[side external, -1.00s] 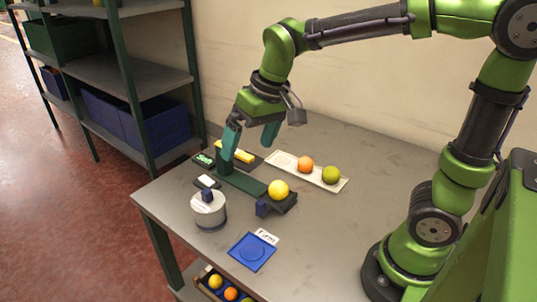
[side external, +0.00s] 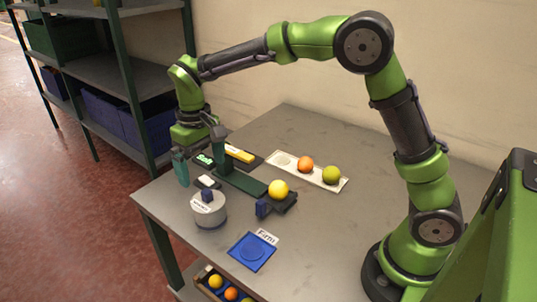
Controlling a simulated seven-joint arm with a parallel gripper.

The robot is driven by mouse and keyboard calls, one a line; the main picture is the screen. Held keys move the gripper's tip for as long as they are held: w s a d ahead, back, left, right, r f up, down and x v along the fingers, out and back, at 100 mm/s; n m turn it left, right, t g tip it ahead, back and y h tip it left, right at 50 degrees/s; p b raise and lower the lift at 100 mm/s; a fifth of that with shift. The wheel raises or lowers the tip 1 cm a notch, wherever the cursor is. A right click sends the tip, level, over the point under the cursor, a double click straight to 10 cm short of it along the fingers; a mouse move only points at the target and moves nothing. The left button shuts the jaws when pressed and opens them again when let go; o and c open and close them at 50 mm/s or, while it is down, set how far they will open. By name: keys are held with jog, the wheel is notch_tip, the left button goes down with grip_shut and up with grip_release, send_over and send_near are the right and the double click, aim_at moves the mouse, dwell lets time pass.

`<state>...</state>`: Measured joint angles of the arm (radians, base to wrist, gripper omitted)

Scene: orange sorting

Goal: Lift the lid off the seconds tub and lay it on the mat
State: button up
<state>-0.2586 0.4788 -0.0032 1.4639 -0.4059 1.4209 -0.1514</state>
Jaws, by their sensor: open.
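The seconds tub (side external: 209,217) is a short, light round tub with dark marking on its side, on the near left of the table. Its pale lid (side external: 200,205) is on top, with a dark blue knob (side external: 207,195) standing up from the middle. My gripper (side external: 199,160) is open and empty, above and behind the tub, with its teal fingers apart and not touching the lid. A blue square mat (side external: 238,254) with a ring outline and a card reading "Firm" lies in front and to the right of the tub. It is bare.
A dark green stand (side external: 240,183) and a dark holder with a yellow fruit (side external: 279,190) are right of the tub. A white tray (side external: 319,177) holds an orange and a green fruit behind. A "Soft" sign (side external: 205,159) and small white block (side external: 207,181) are near my fingers.

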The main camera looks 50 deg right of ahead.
aim_at(206, 191)
jog(key=f, duration=0.9)
jog(key=shift+w+d, duration=0.15)
jog(key=shift+w, duration=0.05)
jog(key=shift+c, duration=0.3)
jog(key=c, duration=0.7)
